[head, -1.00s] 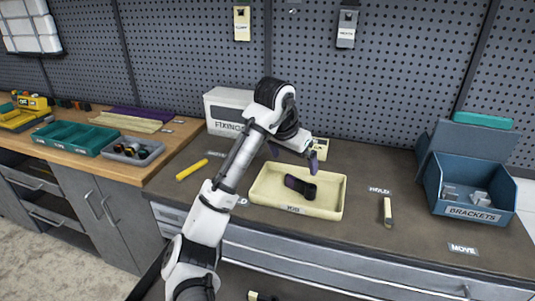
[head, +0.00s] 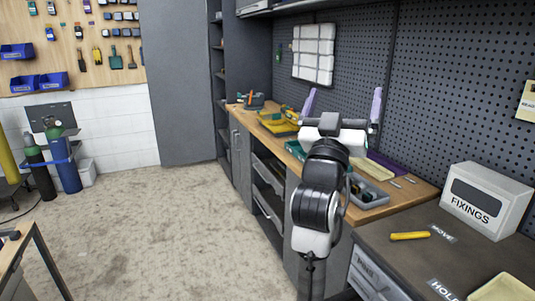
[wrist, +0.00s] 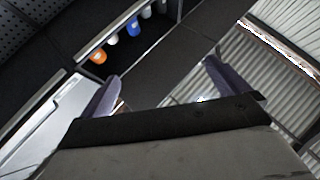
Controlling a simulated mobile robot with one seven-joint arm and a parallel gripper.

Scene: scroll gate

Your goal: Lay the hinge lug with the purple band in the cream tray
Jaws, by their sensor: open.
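The cream tray (head: 505,288) shows only as a corner at the bottom right of the head view; its inside is cut off. The hinge lug with the purple band cannot be made out in the current views. My gripper (head: 344,100) is raised in front of the wooden bench, well left of the tray, with its two purple-grey fingers pointing up and wide apart. In the wrist view my gripper (wrist: 160,82) shows nothing between its fingers.
A white FIXINGS box (head: 485,203) stands on the dark worktop. A yellow bar (head: 410,236) lies near the MOVE label. A grey tray (head: 374,200) is on the wooden bench, partly behind my arm.

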